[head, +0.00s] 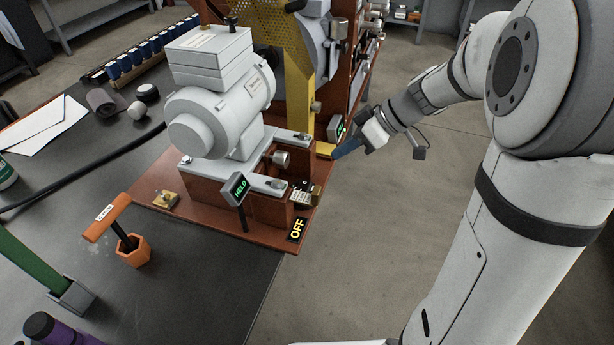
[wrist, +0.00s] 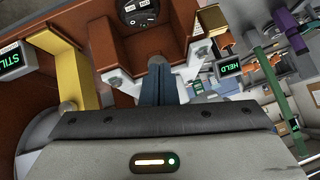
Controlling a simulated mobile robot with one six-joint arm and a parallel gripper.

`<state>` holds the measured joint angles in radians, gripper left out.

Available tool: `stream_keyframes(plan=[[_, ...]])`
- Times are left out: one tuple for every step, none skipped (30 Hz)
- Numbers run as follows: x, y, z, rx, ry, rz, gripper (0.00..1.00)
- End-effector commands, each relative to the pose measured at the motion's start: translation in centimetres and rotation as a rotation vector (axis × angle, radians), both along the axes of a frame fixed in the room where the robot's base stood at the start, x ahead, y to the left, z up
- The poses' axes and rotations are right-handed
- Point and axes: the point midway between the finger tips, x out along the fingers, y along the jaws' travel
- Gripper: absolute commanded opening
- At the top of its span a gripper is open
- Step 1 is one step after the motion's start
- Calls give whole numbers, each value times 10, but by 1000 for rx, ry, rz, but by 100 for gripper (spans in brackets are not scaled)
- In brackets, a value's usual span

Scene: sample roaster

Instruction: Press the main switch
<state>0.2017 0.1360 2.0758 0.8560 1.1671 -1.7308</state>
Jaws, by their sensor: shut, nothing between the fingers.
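A small switch-like fitting (head: 303,186), dark with pale marks, sits at the front right corner of the motor's base, by a plate reading OFF (head: 297,229). In the wrist view a round black plate with two pale labels (wrist: 137,14) sits on a brown face at the top; it may be the same fitting, but its lettering is too small to read. My gripper (head: 338,152) is beyond and to the right of the fitting, apart from it, near a yellow part. Its blue fingers (wrist: 155,85) are shut and empty, pointing toward the brown base.
A grey motor (head: 225,105) stands on the brown base. A green-lit HELD display (head: 237,188) stands before it; a second display (head: 336,127) is near my gripper. A yellow bracket (wrist: 62,62) lies left of my fingers. Open floor (head: 400,240) lies to the right.

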Motion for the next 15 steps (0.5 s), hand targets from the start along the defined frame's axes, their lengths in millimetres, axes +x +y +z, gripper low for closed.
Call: stream_keyframes(plan=[[5,0,-7,15,-20,13,0],[7,0,-8,22,-30,21,0],[9,0,-8,27,-41,28,0],[10,0,-8,30,-47,32,0],[11,0,-7,33,-50,33,0],[11,0,-7,33,-52,35,0],[11,0,-6,33,-52,35,0],[11,0,-6,33,-52,35,0],[11,0,-6,33,-52,35,0],[11,0,-6,33,-52,35,0],[11,0,-6,33,-52,35,0],[10,0,-6,32,-52,35,0],[10,1,-6,32,-52,35,0],[10,1,-7,32,-52,35,0],[10,2,-8,32,-51,36,0]])
